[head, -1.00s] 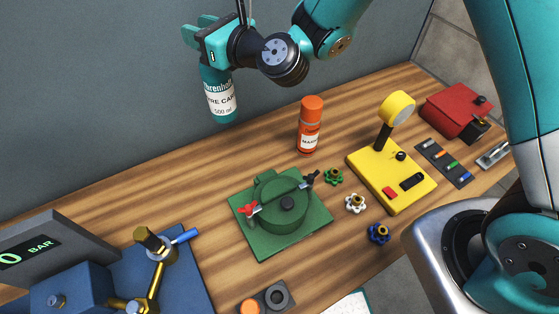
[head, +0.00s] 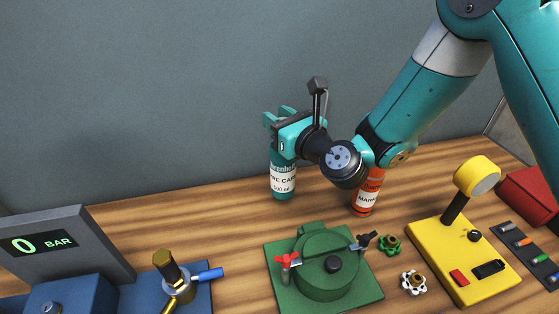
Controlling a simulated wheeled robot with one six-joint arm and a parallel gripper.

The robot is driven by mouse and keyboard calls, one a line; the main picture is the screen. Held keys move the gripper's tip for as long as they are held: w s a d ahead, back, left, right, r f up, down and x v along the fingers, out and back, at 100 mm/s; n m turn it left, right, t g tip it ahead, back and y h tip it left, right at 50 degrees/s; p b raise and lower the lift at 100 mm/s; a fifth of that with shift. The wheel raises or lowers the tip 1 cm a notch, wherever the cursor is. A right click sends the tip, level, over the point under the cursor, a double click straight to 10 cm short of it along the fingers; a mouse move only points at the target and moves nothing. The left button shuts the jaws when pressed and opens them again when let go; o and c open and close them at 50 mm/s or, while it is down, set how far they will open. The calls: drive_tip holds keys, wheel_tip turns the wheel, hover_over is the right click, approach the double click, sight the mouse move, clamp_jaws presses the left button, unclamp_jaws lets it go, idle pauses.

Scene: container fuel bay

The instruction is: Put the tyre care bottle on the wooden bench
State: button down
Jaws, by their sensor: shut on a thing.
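The tyre care bottle (head: 283,181) is teal with a white label, partly readable, and is upright in my gripper (head: 284,140). My gripper is shut on its upper part, which the fingers partly hide. The wooden bench (head: 223,215) runs along the grey wall. The bottle's base shows against the bench's rear strip, behind the green valve plate. I cannot tell whether the base touches the wood or hangs just above it.
An orange marker can (head: 368,195) stands right of the bottle, partly behind my wrist. The green valve unit (head: 324,262) is in front. A yellow device (head: 463,262) stands right, a blue gauge unit (head: 75,245) left. Bare wood lies left of the bottle.

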sight(283, 160)
wheel_tip(283, 160, down, 6)
drive_tip(key=b, duration=0.4)
drive_tip(key=shift+f, duration=0.1)
drive_tip(key=shift+f, duration=0.15)
drive_tip(key=c, duration=0.8)
unclamp_jaws()
drive_tip(key=shift+s, duration=0.1)
